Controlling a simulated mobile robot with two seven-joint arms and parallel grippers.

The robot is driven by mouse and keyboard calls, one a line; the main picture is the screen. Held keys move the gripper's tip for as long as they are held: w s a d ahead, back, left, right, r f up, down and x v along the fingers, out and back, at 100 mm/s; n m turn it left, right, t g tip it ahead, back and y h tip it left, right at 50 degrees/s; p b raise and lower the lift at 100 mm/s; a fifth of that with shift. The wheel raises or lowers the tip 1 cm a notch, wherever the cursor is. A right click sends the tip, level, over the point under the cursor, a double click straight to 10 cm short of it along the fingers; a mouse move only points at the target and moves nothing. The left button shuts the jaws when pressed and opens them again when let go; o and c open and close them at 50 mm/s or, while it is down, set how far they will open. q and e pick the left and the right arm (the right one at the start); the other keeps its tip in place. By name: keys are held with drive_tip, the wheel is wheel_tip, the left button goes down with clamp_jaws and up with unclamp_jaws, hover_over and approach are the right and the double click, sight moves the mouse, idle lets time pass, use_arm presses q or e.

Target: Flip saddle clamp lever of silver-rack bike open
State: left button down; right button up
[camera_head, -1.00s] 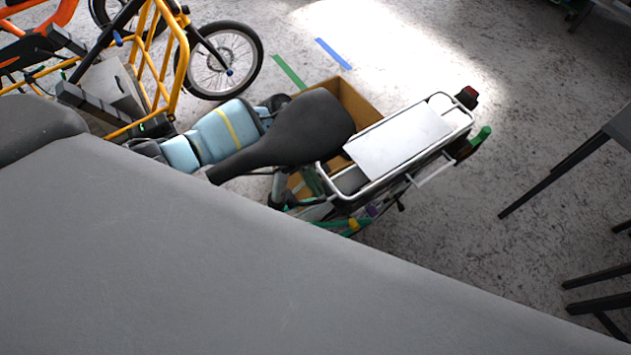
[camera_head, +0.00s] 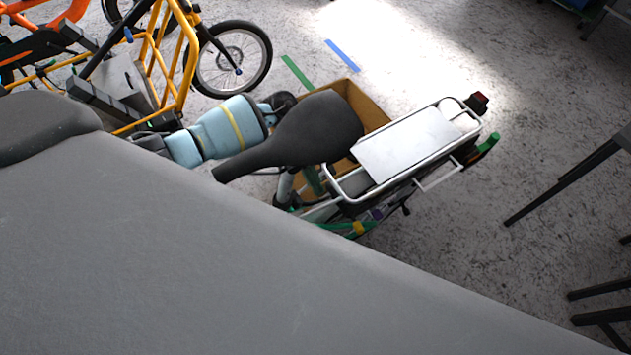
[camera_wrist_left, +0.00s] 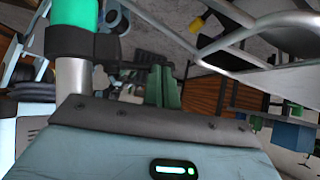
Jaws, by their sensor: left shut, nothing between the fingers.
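The silver-rack bike shows in the head view with its black saddle (camera_head: 318,130) and silver rack (camera_head: 410,145). In the left wrist view, which appears upside down, a black clamp collar (camera_wrist_left: 82,43) sits between the green frame tube (camera_wrist_left: 76,12) and the silver seat post (camera_wrist_left: 72,78). A dark part sticks out from the collar; I cannot tell the lever's position. My left gripper (camera_wrist_left: 162,86) has its dark green fingers shut and empty, to the right of the post and apart from it. In the head view my light blue left arm runs behind the saddle, which hides most of the gripper. My right gripper is not in view.
A brown box (camera_head: 365,103) lies beyond the saddle and rack. The rack's tubes (camera_wrist_left: 240,35) are close to the gripper in the wrist view. A yellow-framed bike (camera_head: 165,60) stands at the upper left. Dark legs (camera_head: 570,180) stand at the right. Floor between is clear.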

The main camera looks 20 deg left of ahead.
use_arm(q)
drive_tip(key=v, duration=0.7)
drive_tip(key=shift+a+r+b, duration=0.25)
drive_tip(key=shift+b, duration=0.1)
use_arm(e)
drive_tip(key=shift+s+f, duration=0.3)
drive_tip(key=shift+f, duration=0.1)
use_arm(q)
drive_tip(key=shift+w, duration=0.1)
